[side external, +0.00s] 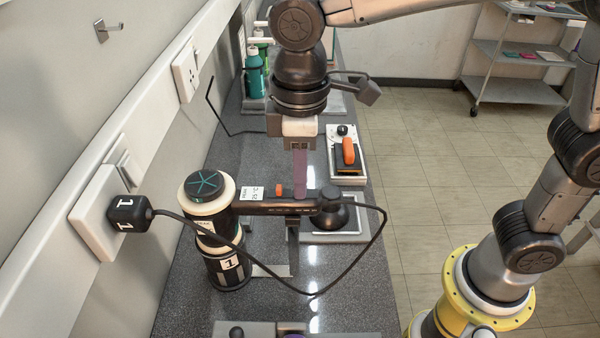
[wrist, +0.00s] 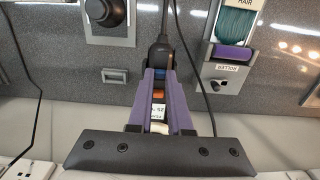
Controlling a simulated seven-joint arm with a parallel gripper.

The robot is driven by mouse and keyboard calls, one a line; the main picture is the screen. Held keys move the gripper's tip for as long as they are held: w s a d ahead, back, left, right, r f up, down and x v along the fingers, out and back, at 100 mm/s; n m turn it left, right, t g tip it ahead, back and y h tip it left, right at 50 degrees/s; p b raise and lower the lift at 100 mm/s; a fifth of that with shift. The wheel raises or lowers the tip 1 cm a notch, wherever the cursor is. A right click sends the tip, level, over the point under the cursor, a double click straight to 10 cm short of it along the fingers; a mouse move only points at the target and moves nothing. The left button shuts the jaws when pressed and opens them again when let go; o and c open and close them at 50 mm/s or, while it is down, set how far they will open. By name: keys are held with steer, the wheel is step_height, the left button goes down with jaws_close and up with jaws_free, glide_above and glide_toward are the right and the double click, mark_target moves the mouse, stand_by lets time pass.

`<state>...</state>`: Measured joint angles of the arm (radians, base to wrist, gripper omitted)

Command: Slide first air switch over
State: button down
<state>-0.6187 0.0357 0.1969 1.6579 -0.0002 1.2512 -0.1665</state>
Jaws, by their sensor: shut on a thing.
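The hair dryer has a dark round body (side external: 228,266) with white bands and a "1" label, and a black handle (side external: 262,209) reaching right. A raised orange switch (side external: 279,189) sits on the handle by a white label; the wrist view shows an orange switch (wrist: 158,91) and a blue one (wrist: 159,73) between my fingers. My gripper (side external: 300,194) points down with its purple fingers shut on the handle near its cord end. It also shows in the wrist view (wrist: 157,72). The fingertips hide part of the handle; I cannot tell whether they touch a switch.
A black cord (side external: 374,240) loops from the handle to a plug marked "1" (side external: 128,215) at the left wall.

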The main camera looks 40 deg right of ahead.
steer(key=shift+s+d, duration=0.3)
stand_by(0.5)
steer(key=c, duration=0.9)
jaws_free()
steer(key=shift+r, duration=3)
step_height(320, 180, up, 14)
